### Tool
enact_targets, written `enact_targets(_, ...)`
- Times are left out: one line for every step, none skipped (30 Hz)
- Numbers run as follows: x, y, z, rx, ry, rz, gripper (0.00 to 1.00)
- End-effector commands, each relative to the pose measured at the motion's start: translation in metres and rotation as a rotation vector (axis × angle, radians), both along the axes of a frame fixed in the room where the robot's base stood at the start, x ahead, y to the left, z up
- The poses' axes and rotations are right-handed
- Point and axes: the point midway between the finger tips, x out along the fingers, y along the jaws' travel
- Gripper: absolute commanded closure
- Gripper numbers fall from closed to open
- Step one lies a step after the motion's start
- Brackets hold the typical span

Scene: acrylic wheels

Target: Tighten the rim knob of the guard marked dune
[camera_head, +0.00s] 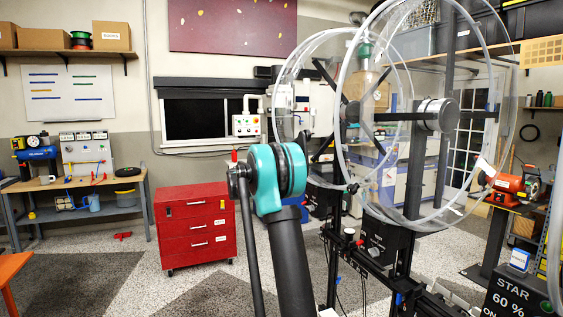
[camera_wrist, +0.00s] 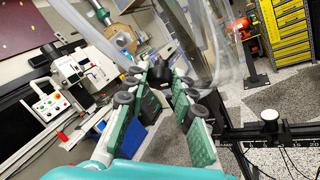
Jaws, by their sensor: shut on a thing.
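Clear round guards with thick pale rims stand at the right in the head view; the nearest large guard (camera_head: 346,105) partly overlaps another guard (camera_head: 283,82) behind it. I cannot read the mark dune on any of them. In the wrist view my gripper (camera_wrist: 160,76) has green-padded fingers shut on a dark knob (camera_wrist: 159,72) at their tips. A clear guard rim (camera_wrist: 88,38) runs down from upper left towards the knob. The knob's far side and its mount are hidden. In the head view my arm covers the middle, and I cannot make out the gripper.
A red drawer cabinet (camera_head: 195,225) stands left of my arm. A workbench (camera_head: 75,208) stands at the far left. A dark box reading STAR 60 % (camera_head: 515,295) is at the lower right. A black rail with a scale (camera_wrist: 262,136) lies right of my gripper. Open floor lies at the left.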

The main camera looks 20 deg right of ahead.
Motion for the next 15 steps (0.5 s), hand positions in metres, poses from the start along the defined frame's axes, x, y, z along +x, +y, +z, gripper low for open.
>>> enact_targets(-0.0005,0.0001,-0.0005,0.001,0.0,-0.001,1.0)
enact_targets(-0.0005,0.0001,-0.0005,0.001,0.0,-0.001,1.0)
enact_targets(-0.0005,0.0001,-0.0005,0.001,0.0,-0.001,0.74)
enact_targets(-0.0005,0.0001,-0.0005,0.001,0.0,-0.001,0.71)
enact_targets(-0.0005,0.0001,-0.0005,0.001,0.0,-0.001,0.67)
enact_targets(-0.0005,0.0002,-0.0004,0.001,0.0,-0.001,0.62)
enact_targets(-0.0005,0.0002,-0.0004,0.001,0.0,-0.001,0.58)
enact_targets(-0.0004,0.0001,-0.0003,0.001,0.0,-0.001,0.55)
enact_targets(-0.0004,0.0001,-0.0003,0.001,0.0,-0.001,0.54)
enact_targets(-0.0004,0.0001,-0.0003,0.0,0.001,-0.001,0.54)
enact_targets(-0.0003,0.0001,-0.0002,0.0,0.001,-0.001,0.54)
enact_targets(-0.0003,0.0001,-0.0002,0.0,0.001,-0.001,0.54)
enact_targets(-0.0003,0.0001,-0.0002,0.0,0.001,-0.001,0.54)
enact_targets(-0.0002,0.0,-0.0002,0.0,0.001,-0.001,0.54)
enact_targets(-0.0002,0.0001,-0.0002,0.0,0.001,-0.001,0.54)
